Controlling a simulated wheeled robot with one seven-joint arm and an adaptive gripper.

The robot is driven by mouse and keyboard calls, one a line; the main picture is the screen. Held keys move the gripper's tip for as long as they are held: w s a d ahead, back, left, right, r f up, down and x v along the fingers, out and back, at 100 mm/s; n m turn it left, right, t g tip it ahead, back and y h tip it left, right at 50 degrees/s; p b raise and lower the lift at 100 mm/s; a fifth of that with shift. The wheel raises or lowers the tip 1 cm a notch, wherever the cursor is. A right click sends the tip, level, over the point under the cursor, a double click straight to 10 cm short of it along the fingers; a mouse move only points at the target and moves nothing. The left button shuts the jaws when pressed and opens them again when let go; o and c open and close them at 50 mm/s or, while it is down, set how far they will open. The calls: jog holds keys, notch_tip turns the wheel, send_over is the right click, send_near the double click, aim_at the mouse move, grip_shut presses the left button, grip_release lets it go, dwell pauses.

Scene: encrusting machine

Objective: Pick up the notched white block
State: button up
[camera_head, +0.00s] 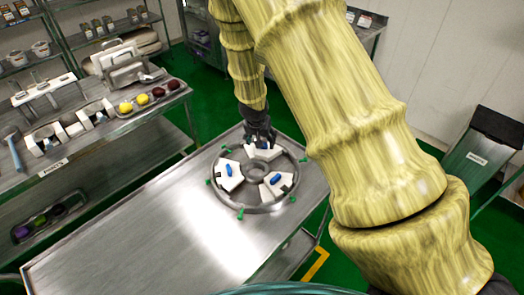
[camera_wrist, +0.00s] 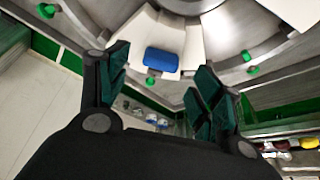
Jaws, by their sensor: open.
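A white block with a blue insert (camera_head: 264,153) sits at the back of a round metal ring fixture (camera_head: 240,207) on the steel table. In the wrist view this white block (camera_wrist: 143,38) has its blue insert (camera_wrist: 161,60) facing the camera. Two similar white blocks, one at the left (camera_head: 228,182) and one at the right (camera_head: 280,189), also sit in the ring. My gripper (camera_head: 262,138) is at the back block. In the wrist view my gripper (camera_wrist: 160,72) is open, its dark green fingers either side of the blue insert.
Several green knobs (camera_head: 240,214) stand around the ring's rim. The steel table (camera_head: 140,235) is clear at its front left. A shelf at the left holds other white pieces (camera_head: 42,140) and yellow and dark red round items (camera_head: 125,107).

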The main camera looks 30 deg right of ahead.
aim_at(262, 149)
jog(key=shift+x, duration=1.5)
jog(key=shift+r, duration=0.1)
grip_shut()
